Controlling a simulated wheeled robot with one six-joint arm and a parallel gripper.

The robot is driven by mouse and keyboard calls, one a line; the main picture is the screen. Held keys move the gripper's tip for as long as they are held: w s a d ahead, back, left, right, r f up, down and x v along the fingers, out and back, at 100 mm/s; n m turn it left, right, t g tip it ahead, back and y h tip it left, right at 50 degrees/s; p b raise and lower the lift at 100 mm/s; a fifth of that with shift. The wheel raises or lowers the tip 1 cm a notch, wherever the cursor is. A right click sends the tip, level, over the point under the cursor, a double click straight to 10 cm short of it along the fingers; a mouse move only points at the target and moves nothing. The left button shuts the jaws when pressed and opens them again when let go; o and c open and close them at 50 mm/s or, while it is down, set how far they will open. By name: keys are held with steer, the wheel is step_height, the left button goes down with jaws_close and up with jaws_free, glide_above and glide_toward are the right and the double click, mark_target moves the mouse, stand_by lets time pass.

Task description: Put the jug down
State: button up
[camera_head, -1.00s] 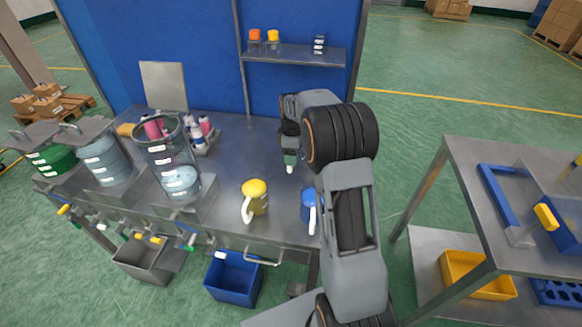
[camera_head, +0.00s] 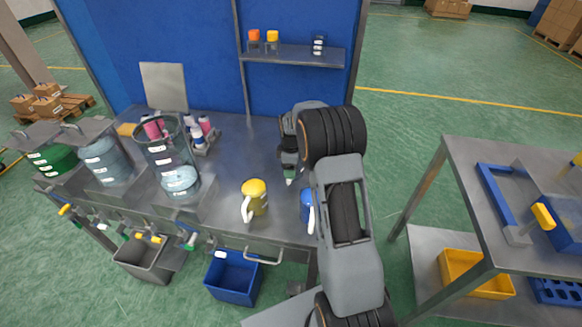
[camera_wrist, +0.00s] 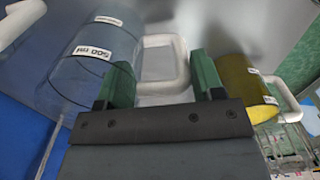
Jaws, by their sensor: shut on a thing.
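My gripper (camera_wrist: 159,90) is shut on the white handle (camera_wrist: 165,68) of a see-through, bluish jug with a 500 ml label (camera_wrist: 100,52). The jug's body lies left of the green fingers in the wrist view. In the head view my gripper (camera_head: 290,180) is low over the steel table, behind the other jugs, and I cannot clearly make out the held jug. Whether its base touches the table I cannot tell. A yellow jug (camera_head: 258,199) stands near the table's front edge; it also shows in the wrist view (camera_wrist: 238,82). A blue jug (camera_head: 306,208) stands right of it, partly hidden by my arm.
The steel table (camera_head: 240,160) has bare room behind the yellow jug. Lidded containers (camera_head: 106,160) and a tall clear vessel (camera_head: 165,150) stand at left. A shelf (camera_head: 295,54) hangs on the blue back panel. A second table (camera_head: 465,165) stands at right.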

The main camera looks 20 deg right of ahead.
steer(key=o, duration=1.3)
steer(key=shift+f, duration=0.1)
step_height(320, 180, up, 12)
steer(key=f, duration=0.1)
steer(key=s+a+r+m+t, duration=0.2)
steer(key=s+a+r+m, duration=0.4)
steer(key=s, duration=0.4)
steer(key=shift+s+a+f+m+t, duration=0.3)
steer(key=shift+s+a+m, duration=0.5)
steer(key=shift+s, duration=1.75)
steer(key=shift+s+a+f+m+t, duration=0.1)
steer(key=shift+s+a+m+t, duration=0.3)
steer(key=shift+s+m, duration=1.5)
steer(key=shift+s+a+f+m+t, duration=0.25)
steer(key=shift+s+a, duration=0.35)
steer(key=shift+s, duration=2.65)
steer(key=shift+r, duration=0.1)
